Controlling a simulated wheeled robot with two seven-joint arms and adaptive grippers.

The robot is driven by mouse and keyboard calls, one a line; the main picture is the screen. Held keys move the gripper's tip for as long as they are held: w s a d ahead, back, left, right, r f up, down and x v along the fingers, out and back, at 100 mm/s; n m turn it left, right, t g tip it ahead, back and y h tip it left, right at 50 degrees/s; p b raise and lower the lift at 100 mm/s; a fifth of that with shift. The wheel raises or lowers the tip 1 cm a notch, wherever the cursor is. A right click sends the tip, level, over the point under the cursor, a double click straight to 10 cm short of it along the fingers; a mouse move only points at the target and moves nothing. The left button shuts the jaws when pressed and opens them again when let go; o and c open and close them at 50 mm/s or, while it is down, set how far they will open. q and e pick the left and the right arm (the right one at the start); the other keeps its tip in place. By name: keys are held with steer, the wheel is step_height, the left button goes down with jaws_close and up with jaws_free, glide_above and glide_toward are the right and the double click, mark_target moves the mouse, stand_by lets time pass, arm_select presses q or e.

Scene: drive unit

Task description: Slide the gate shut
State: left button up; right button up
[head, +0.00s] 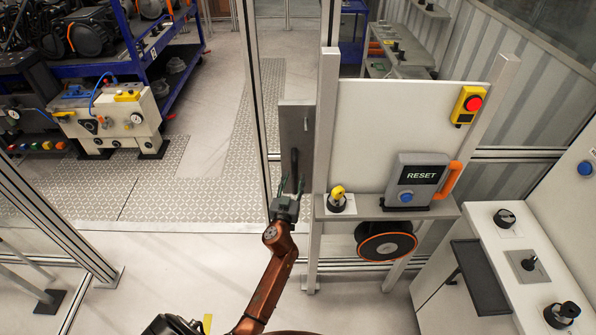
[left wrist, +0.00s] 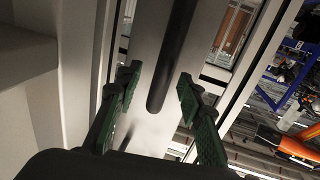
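A grey upright plate (head: 288,122) with a dark vertical handle (head: 295,168) sits beside a slim metal upright (head: 254,100), which looks like the edge of the gate. A wide gap lies left of that upright. My left gripper (head: 285,203) is at the lower end of the handle. In the left wrist view the black handle bar (left wrist: 173,55) lies between the two green-padded fingers (left wrist: 158,92). The fingers are apart, with a visible gap on each side of the bar. My right gripper is not in view.
A post with a white panel (head: 400,125), a RESET box (head: 420,180) and a red button (head: 473,104) stands just right of the handle. A fence frame (head: 50,215) stands at the left. The floor between is clear; a blue rack (head: 180,80) stands beyond.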

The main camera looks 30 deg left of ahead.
mark_target(294, 174)
arm_select(q)
steer(key=shift+a+x, duration=0.15)
steer(key=shift+x, duration=0.95)
steer(key=shift+a+x, duration=0.15)
steer(key=shift+x, duration=0.95)
steer(key=shift+s, duration=0.1)
jaws_close()
steer(key=shift+d, duration=0.1)
